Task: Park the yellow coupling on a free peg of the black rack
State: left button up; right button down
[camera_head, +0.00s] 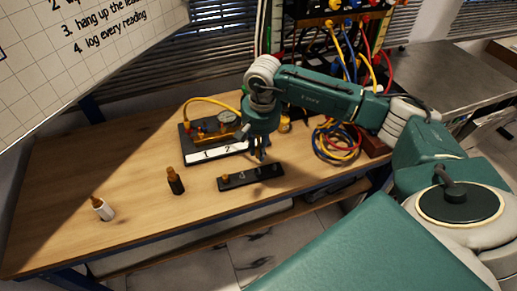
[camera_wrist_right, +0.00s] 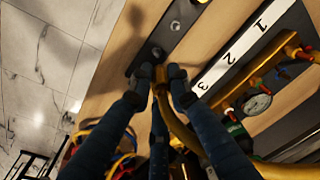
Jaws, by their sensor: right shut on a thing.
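My right gripper (camera_head: 258,153) points down just behind the black rack (camera_head: 262,177) on the bench. In the right wrist view its fingers (camera_wrist_right: 159,84) are shut on the yellow coupling (camera_wrist_right: 161,74), with a yellow hose (camera_wrist_right: 188,134) running from it. The coupling's end is close to the rack (camera_wrist_right: 166,38); I cannot tell whether it touches a peg. Round grey pegs show along the rack in the wrist view. A small brass-coloured piece (camera_head: 225,178) is at the rack's left end in the head view. My left gripper is not in view.
Behind the rack stands the gauge rig (camera_head: 190,150) with a numbered white strip and a dial. Coiled hoses (camera_head: 337,142) lie to the right. The bench's left part is mostly clear.

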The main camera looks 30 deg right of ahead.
jog(key=shift+a+f+b, duration=0.1)
jog(key=shift+f+b, duration=0.2)
jog(key=shift+b, duration=0.15)
notch_tip(320, 180, down, 3)
jog(key=b, duration=0.2)
jog(key=shift+f+b, duration=0.15)
jog(key=shift+b, duration=0.25)
jog(key=shift+f+b, duration=0.5)
jog(key=shift+f, duration=0.15)
pick_arm(q)
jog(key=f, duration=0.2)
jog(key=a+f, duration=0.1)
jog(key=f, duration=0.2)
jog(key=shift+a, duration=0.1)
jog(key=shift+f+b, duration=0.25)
jog(key=shift+b, duration=0.1)
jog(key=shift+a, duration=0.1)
